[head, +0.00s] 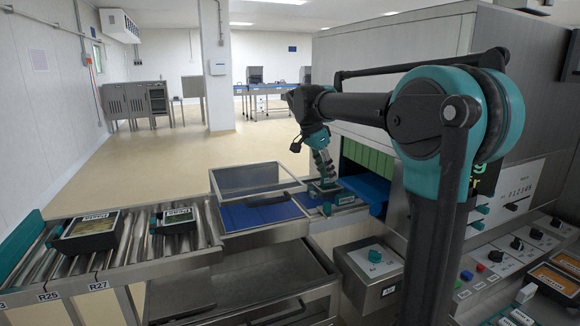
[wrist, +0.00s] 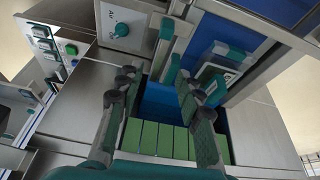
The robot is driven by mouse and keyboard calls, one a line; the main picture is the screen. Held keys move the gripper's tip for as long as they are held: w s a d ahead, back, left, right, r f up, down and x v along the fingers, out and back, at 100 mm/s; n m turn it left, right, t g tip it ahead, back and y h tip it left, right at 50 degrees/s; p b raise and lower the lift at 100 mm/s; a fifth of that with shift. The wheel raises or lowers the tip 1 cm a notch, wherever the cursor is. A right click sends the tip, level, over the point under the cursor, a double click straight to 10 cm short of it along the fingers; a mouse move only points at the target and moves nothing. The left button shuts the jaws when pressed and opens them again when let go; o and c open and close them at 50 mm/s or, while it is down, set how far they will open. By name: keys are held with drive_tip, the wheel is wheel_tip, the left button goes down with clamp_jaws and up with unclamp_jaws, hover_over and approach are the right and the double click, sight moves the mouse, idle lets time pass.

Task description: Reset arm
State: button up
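My gripper (head: 323,168) hangs at the end of my bent arm, in front of the tray sealer's opening and close above a small dark tray (head: 335,198). In the wrist view my gripper (wrist: 155,82) has its two fingers spread apart, with nothing held between them. The tray (wrist: 215,82) shows there beyond the right finger, apart from it. The tray's contents are partly hidden by the gripper in the head view.
The sealer's opening has green strips (head: 368,163) and a blue surface (head: 370,190). A clear-lidded frame (head: 255,178) stands left. Two labelled trays (head: 88,230) (head: 177,219) sit on the roller conveyor (head: 130,258). A control panel (head: 500,265) lies right. Open floor lies behind.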

drive_tip(key=s+d+f+n+y, duration=0.1)
drive_tip(key=s+f+n, duration=0.3)
drive_tip(key=s+f, duration=0.4)
drive_tip(key=s+d+f+n+t+y, duration=0.1)
drive_tip(key=s+d+f+n, duration=0.3)
drive_tip(key=s+f, duration=0.5)
drive_tip(key=s+d+f+n+t+y, duration=0.1)
drive_tip(key=s+f+n, duration=0.3)
drive_tip(key=s+f, duration=0.5)
drive_tip(key=shift+s+d+f+y, duration=0.15)
drive_tip(key=shift+d+f+y, duration=0.25)
drive_tip(key=shift+d+f, duration=0.45)
drive_tip(key=shift+a+f, duration=0.1)
